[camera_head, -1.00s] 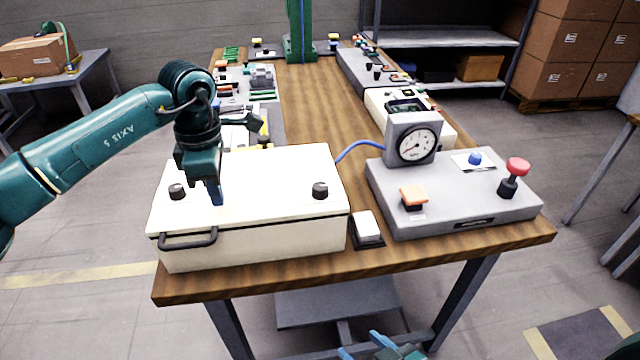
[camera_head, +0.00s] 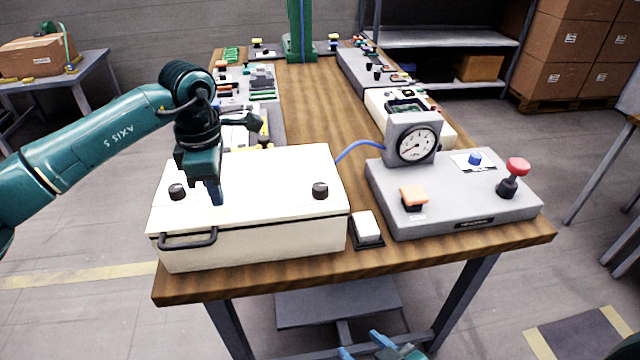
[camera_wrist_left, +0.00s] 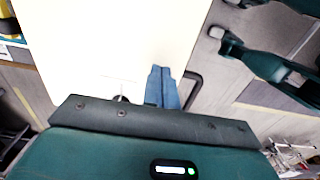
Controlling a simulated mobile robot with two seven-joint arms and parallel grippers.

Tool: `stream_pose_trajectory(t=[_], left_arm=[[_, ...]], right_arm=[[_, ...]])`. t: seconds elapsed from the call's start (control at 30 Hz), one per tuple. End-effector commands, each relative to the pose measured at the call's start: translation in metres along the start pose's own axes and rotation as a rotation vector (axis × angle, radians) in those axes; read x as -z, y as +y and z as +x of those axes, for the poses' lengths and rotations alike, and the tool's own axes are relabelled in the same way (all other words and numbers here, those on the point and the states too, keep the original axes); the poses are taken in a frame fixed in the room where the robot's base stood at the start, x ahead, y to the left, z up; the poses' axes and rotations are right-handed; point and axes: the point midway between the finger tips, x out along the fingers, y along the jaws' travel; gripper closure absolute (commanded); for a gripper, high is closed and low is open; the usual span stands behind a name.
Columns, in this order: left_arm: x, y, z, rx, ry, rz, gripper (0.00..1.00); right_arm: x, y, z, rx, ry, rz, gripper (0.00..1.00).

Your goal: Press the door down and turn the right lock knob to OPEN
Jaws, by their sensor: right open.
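The white box's lid, the door (camera_head: 262,180), lies flat and looks closed, with a dark handle (camera_head: 188,239) on the front left. The right lock knob (camera_head: 320,190) is a black knob at the lid's front right. The left lock knob (camera_head: 177,191) is at the front left. My left gripper (camera_head: 216,198) points down onto the lid between the knobs, nearer the left one. Its blue fingers are together and empty, and they show over the white lid in the left wrist view (camera_wrist_left: 161,88). Whether they touch the lid is unclear. My right gripper (camera_head: 380,348) is at the bottom edge, partly cut off, open and away from the box.
A white rocker switch (camera_head: 367,227) sits just right of the box.

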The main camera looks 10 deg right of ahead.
Motion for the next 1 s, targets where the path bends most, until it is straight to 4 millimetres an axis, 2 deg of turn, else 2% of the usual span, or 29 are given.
stream_pose_trajectory(t=[0.37, 1.0], left_arm=[[0.0, 0.0, 0.002, 0.0, 0.0, 0.0, 1.0], [0.0, 0.0, 0.021, 0.001, 0.001, 0.0, 1.0]], right_arm=[[0.0, -0.001, 0.001, 0.002, 0.002, 0.0, 0.48], [-0.014, -0.001, 0.008, 0.002, -0.001, 0.0, 0.48]])
